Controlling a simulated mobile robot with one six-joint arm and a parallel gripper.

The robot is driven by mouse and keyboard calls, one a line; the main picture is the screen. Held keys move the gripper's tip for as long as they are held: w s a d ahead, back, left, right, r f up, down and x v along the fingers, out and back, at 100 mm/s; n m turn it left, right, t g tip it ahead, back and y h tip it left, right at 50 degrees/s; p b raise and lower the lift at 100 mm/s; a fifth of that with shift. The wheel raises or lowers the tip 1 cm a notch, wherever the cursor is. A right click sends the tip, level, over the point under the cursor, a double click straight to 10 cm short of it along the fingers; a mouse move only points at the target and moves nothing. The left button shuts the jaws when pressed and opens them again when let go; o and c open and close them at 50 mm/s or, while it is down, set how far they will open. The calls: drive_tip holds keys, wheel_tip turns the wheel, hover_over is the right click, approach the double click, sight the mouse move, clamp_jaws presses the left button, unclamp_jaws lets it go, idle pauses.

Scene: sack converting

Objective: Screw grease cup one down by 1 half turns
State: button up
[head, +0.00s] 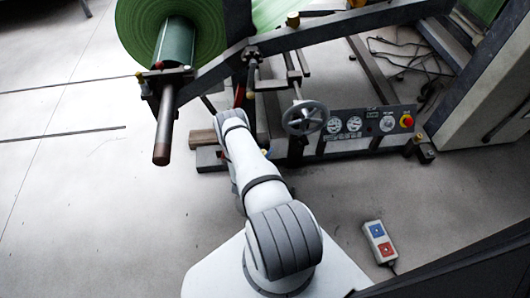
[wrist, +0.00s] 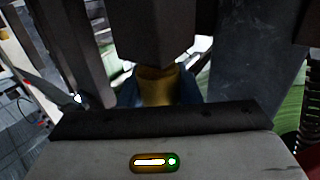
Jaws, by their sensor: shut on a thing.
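In the wrist view a brass-coloured grease cup (wrist: 158,86) stands between the fingers of my gripper (wrist: 160,98), which is shut on it. The cup's upper part runs up against a dark block (wrist: 155,35). Any number on the cup is not visible, and its thread is hidden. In the head view my arm reaches up to the front of the unwind stand, and the gripper's fingers are too hidden there to make out. Another small brass-coloured fitting (head: 293,19) shows on the stand's upper arm.
A large green roll (head: 170,30) hangs on a shaft at the upper left. A handwheel (head: 305,118) and a gauge panel (head: 370,123) with a red button are right of my arm. A pendant (head: 380,241) lies on the floor. The left floor is mostly clear.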

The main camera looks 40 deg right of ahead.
drive_tip(key=m+g+b, duration=0.1)
drive_tip(key=m+g, duration=0.1)
drive_tip(key=g, duration=0.1)
drive_tip(key=m+g+h+b, duration=0.1)
drive_tip(key=g+b, duration=0.1)
drive_tip(key=m+g+b, duration=0.2)
drive_tip(key=g, duration=0.1)
drive_tip(key=shift+s+d+f+m+g+h, duration=0.15)
drive_tip(key=shift+s+d+m+g+h, duration=0.05)
drive_tip(key=shift+s+m+g+h, duration=0.1)
drive_tip(key=shift+s+m+g+y+b, duration=0.2)
drive_tip(key=shift+m+g+b, duration=0.55)
drive_tip(key=shift+g, duration=0.35)
drive_tip(key=shift+s+m+g+y+b, duration=0.2)
drive_tip(key=shift+m+g+b, duration=0.5)
drive_tip(key=shift+g, duration=0.4)
drive_tip(key=shift+s+m+g, duration=0.1)
drive_tip(key=shift+m+g, duration=0.15)
drive_tip(key=shift+g, duration=0.15)
drive_tip(key=shift+s+y, duration=0.1)
drive_tip(key=shift+y, duration=0.2)
drive_tip(key=o, duration=1)
drive_tip(key=shift+a, duration=0.1)
drive_tip(key=shift+w+a+r, duration=0.15)
drive_tip(key=shift+w+r, duration=0.05)
drive_tip(key=shift+w, duration=0.05)
drive_tip(key=shift+p+v, duration=0.75)
drive_tip(key=shift+v, duration=2.8)
